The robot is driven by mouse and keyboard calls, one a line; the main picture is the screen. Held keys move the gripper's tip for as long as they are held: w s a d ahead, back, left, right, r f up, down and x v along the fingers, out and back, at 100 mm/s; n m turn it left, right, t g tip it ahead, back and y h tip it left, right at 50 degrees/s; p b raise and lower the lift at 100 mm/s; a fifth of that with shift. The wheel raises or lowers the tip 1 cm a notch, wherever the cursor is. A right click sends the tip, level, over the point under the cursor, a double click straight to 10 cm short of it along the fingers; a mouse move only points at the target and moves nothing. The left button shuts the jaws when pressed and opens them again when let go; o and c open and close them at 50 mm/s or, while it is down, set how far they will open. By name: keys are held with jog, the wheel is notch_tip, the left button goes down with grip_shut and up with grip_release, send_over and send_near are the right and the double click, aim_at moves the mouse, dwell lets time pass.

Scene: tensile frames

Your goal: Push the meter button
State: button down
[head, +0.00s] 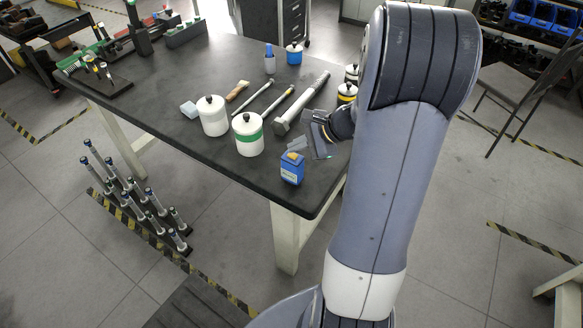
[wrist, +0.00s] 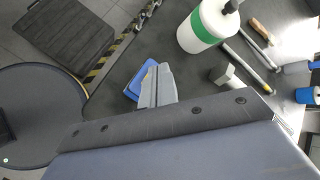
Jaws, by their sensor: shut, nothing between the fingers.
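The meter (head: 292,172) is a small blue box with a pale yellow label and a yellowish button (head: 293,156) on top. It stands near the front edge of the table. In the wrist view the blue meter (wrist: 141,82) is partly hidden behind my grey fingers, and its button is not visible. My gripper (wrist: 160,82) is shut and empty, with its fingers together. In the head view my gripper (head: 300,143) is just beyond the meter, close to its top. I cannot tell whether it touches the meter.
On the dark table (head: 185,80), a white canister with a green band (head: 248,140) stands left of the meter, with a plain white canister (head: 212,118) beyond it. A large bolt (head: 302,102) and other tools lie behind. Cylinders on a rack (head: 140,205) stand on the floor.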

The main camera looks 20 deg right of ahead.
aim_at(297, 156)
jog(key=shift+f+b, duration=0.4)
jog(key=shift+f, duration=0.2)
dwell(0.3)
jog(key=shift+r+p, duration=0.3)
jog(key=shift+r, duration=0.35)
notch_tip(297, 156, up, 6)
jog(key=p, duration=0.4)
dwell(0.3)
jog(key=shift+s+d, duration=0.1)
